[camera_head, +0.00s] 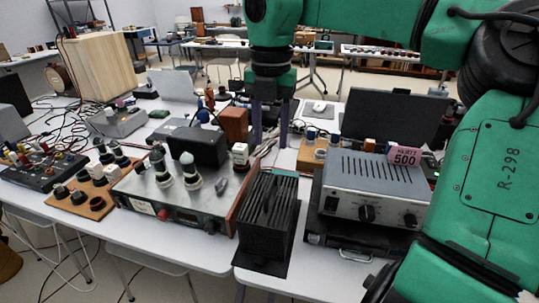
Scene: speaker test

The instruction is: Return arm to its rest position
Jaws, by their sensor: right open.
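My right arm (490,170), green with black joints, comes in from the right and arches over the table. My right gripper (270,138) hangs pointing down at the middle of the view. Its two dark fingers are apart with nothing seen between them. It is above or behind the black finned block (268,225) standing at the front table edge; the exact gap cannot be told. My left gripper is not in view.
White tables (170,240) hold crowded electronics. A silver amplifier with tubes (175,200) is left of the block; a grey metal unit (370,185) with a pink "500" tag is to the right. A wooden box (98,65) stands back left. Little tabletop is free.

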